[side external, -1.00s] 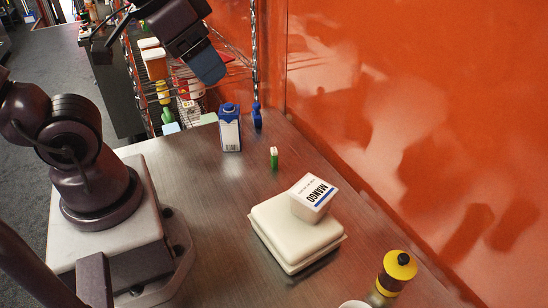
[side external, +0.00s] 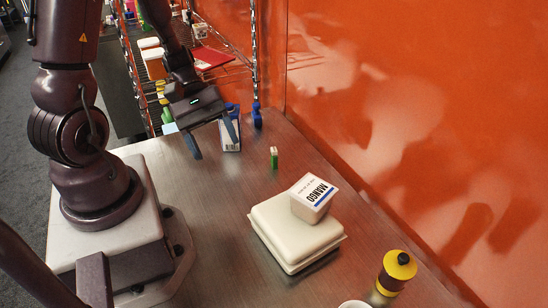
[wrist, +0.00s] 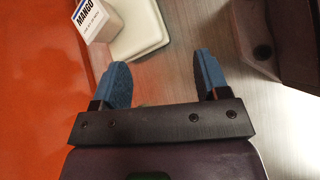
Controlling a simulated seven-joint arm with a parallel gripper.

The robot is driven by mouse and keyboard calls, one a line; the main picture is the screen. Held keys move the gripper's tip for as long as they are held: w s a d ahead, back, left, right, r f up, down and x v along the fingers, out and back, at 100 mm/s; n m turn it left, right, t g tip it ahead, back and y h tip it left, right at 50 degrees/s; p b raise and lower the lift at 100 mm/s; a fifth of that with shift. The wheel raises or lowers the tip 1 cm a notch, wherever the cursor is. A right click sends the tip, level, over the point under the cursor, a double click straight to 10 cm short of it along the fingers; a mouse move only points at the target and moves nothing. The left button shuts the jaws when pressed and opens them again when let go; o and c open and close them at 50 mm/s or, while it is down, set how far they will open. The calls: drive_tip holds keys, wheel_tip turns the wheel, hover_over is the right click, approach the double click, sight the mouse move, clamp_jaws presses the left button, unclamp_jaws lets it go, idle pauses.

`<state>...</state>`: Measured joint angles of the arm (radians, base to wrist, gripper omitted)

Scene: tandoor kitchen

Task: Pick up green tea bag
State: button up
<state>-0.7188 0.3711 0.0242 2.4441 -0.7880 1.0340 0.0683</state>
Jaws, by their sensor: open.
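A small upright block, green below and white on top (side external: 274,158), stands on the metal counter and looks like the green tea bag. It is not visible in the wrist view. My gripper (side external: 215,150) is open, fingers pointing down above the counter, to the left of the green block and apart from it.
A blue-and-white carton (side external: 232,148) stands behind my gripper, partly hidden by a finger, with a blue bottle (side external: 257,117) beside it. A white box (side external: 275,238) carries a MANGO tub (side external: 311,195). A yellow-capped bottle (side external: 398,266) stands front right. An orange wall (side external: 420,100) bounds the counter.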

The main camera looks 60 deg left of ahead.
wheel_tip(320, 180, down, 4)
drive_tip(key=w+a+n+t+h, duration=0.1)
drive_tip(key=w+a+n+t, duration=0.1)
drive_tip(key=n+t, duration=0.35)
drive_tip(key=n+t+y, duration=0.6)
drive_tip(key=n, duration=0.6)
approach(271, 155)
drive_tip(key=shift+s+d+r, duration=0.3)
drive_tip(key=shift+s+d, duration=0.1)
drive_tip(key=shift+s, duration=0.2)
drive_tip(key=shift+s+d+r, duration=0.3)
drive_tip(key=shift+s+d, duration=0.15)
drive_tip(key=shift+s, duration=0.15)
drive_tip(key=shift+w+a+n+y, duration=0.15)
drive_tip(key=shift+a+n+y, duration=0.15)
drive_tip(key=shift+y, duration=0.3)
drive_tip(key=x, duration=0.7)
drive_tip(key=shift+w, duration=0.25)
drive_tip(key=shift+a+x, duration=0.15)
drive_tip(key=shift+x, duration=1.2)
drive_tip(key=shift+a+x, duration=0.1)
drive_tip(key=shift+x, duration=1.25)
drive_tip(key=shift+f, duration=0.15)
drive_tip(key=c, duration=1)
